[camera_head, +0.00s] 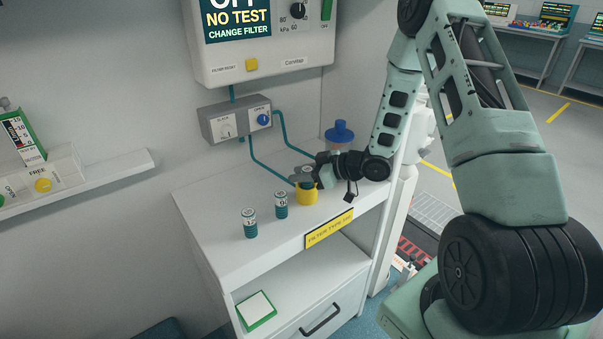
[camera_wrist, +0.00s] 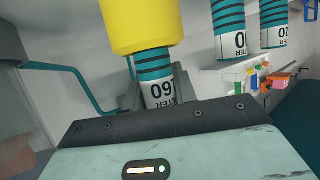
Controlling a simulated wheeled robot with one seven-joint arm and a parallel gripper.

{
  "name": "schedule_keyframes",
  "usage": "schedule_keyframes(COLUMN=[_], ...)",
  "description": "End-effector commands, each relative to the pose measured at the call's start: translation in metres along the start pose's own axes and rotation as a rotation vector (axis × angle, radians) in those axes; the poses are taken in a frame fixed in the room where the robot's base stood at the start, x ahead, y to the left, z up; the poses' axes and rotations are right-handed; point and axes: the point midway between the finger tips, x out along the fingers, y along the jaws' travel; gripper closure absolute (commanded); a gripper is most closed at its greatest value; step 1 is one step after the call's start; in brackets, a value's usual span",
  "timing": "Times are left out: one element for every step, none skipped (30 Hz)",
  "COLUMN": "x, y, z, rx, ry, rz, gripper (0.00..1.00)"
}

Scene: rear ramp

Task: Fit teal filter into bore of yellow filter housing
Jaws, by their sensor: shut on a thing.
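My gripper (camera_head: 304,178) is at the yellow filter housing (camera_head: 307,195) on the white bench. In the wrist view, my gripper (camera_wrist: 158,88) is shut on a teal filter (camera_wrist: 155,70) with a white numbered label. That view looks inverted, so the yellow housing (camera_wrist: 142,22) shows above the filter. The filter looks roughly in line with the housing, and its striped end is hidden by the housing's rim. I cannot tell how deep it sits in the bore. In the head view the held filter is mostly hidden by my gripper.
Two other teal filters stand on the bench, one nearer (camera_head: 249,223) and one beside the housing (camera_head: 281,205). A blue-topped jar (camera_head: 340,133) stands behind my wrist. Teal tubes (camera_head: 262,165) run from the wall box (camera_head: 237,121). The bench's left part is clear.

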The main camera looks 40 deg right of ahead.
Motion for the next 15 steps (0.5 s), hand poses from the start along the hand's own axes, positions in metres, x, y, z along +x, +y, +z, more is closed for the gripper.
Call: schedule_keyframes(x=[0.001,0.001,0.002,0.002,0.002,0.002,0.003,0.003,0.003,0.004,0.004,0.004,0.005,0.005,0.005], y=[0.000,0.000,0.000,0.000,0.000,0.000,0.000,0.000,0.000,0.000,0.000,0.000,0.000,0.000,0.000], z=[0.002,0.003,0.004,0.004,0.005,0.006,0.006,0.007,0.008,0.009,0.009,0.010,0.011,0.011,0.012], rx=[0.000,0.000,0.000,0.000,0.000,0.000,0.000,0.000,0.000,0.000,0.000,0.000,0.000,0.000,0.000], ry=[0.000,0.000,0.000,0.000,0.000,0.000,0.000,0.000,0.000,0.000,0.000,0.000,0.000,0.000,0.000], rz=[0.000,0.000,0.000,0.000,0.000,0.000,0.000,0.000,0.000,0.000,0.000,0.000,0.000,0.000,0.000], gripper=[1.00,1.00,1.00,1.00,1.00,1.00,1.00,1.00,1.00,1.00,1.00,1.00,1.00,1.00,1.00])
